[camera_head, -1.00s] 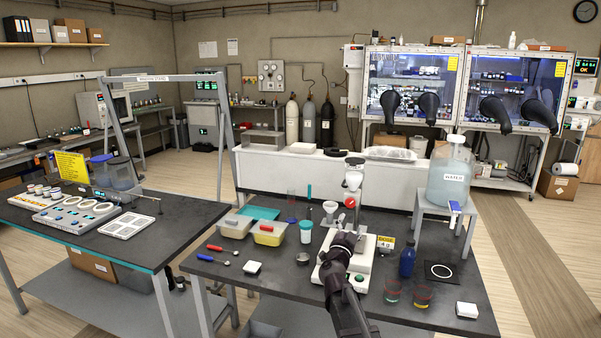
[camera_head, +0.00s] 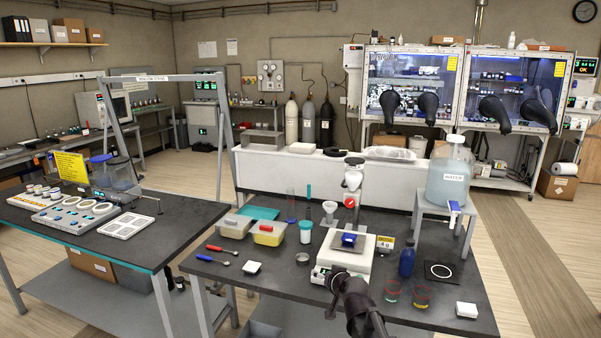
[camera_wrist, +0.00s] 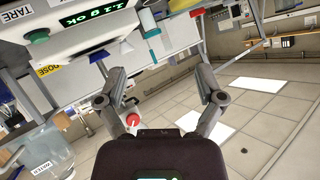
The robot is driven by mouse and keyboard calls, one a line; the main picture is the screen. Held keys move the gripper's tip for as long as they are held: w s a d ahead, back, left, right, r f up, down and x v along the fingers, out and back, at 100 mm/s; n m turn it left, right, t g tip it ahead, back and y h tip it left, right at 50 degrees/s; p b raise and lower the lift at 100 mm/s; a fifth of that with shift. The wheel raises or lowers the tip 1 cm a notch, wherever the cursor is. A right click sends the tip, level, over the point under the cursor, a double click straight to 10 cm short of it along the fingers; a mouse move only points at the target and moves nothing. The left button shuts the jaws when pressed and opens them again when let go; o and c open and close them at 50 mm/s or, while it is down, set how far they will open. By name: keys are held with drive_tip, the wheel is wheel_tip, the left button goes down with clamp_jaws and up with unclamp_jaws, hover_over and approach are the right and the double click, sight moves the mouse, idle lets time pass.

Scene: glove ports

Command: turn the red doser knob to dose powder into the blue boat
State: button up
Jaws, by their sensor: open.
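The red doser knob (camera_head: 350,201) is on the front of the upright doser (camera_head: 353,180) behind the balance. The blue boat (camera_head: 349,239) sits on the pan of the white balance (camera_head: 330,257), below the doser. My gripper (camera_wrist: 158,78) is open with nothing between its fingers. In the head view it is in front of the balance's front edge, apart from boat and knob. In the wrist view, a red round part (camera_wrist: 133,120) that looks like the knob shows near the left finger's base. The balance's green display (camera_wrist: 93,12) is lit there.
Two beakers (camera_head: 422,296) are at front right. A white funnel (camera_head: 330,207) and a lidded jar (camera_head: 305,232) stand to the left. A water carboy (camera_head: 449,178) is on a stand.

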drive_tip(key=s+d+f+g+h, duration=0.1)
drive_tip(key=s+d+f+g, duration=0.2)
drive_tip(key=s, duration=0.4)
drive_tip(key=s+d+f+g+h, duration=0.1)
drive_tip(key=s+d+f+g, duration=0.2)
drive_tip(key=s, duration=0.5)
drive_tip(key=s+d+f+g+h, duration=0.2)
drive_tip(key=s+d+f+g, duration=0.1)
drive_tip(key=s+g, duration=0.3)
drive_tip(key=shift+s+d+f, duration=0.35)
drive_tip(key=shift+s+f, duration=0.5)
